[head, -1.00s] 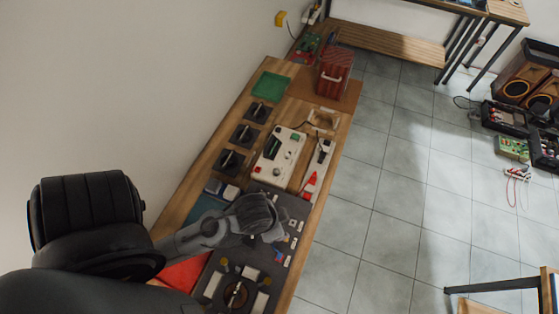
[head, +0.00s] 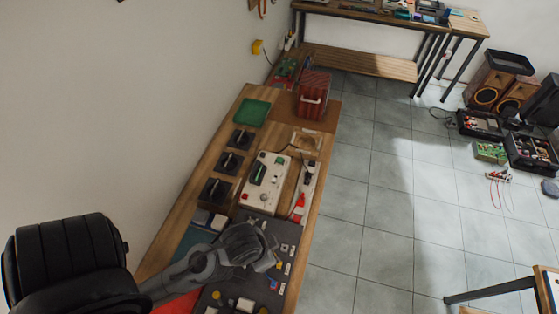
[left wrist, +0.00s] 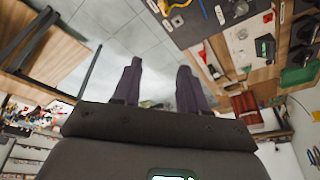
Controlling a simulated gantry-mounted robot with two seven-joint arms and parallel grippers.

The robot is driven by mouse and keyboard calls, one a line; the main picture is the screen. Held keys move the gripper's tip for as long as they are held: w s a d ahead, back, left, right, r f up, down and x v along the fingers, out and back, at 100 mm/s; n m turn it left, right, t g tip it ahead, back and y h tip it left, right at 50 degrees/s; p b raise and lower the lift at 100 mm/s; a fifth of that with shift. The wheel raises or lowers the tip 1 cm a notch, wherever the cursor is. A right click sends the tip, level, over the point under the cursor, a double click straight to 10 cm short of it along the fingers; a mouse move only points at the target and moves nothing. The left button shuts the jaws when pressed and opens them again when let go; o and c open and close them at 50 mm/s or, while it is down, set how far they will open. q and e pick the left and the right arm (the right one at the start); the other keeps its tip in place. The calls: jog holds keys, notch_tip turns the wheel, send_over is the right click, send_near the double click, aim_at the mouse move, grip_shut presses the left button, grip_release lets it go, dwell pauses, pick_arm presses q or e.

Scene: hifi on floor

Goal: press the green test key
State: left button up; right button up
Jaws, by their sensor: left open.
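A white tester box (head: 266,183) lies on the long wooden bench. It carries a dark green part (head: 258,172), a dark knob and a small red part; I cannot tell for certain which is the green test key. The box also shows at the upper right of the left wrist view (left wrist: 245,36), with a dark green part (left wrist: 265,46) on it. My left gripper (head: 267,250) is over the dark mat, nearer than the box and apart from it. In the left wrist view its two fingers (left wrist: 160,68) are spread and empty. My right gripper is not visible.
Several black blocks with levers (head: 229,162) stand left of the box. A green tray (head: 252,111) and a red case (head: 312,94) are behind it. A red-tipped tool (head: 299,206) lies to its right. A dark mat (head: 250,292) with small parts is in front.

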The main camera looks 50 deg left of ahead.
pick_arm(q)
grip_shut()
dwell(1.4)
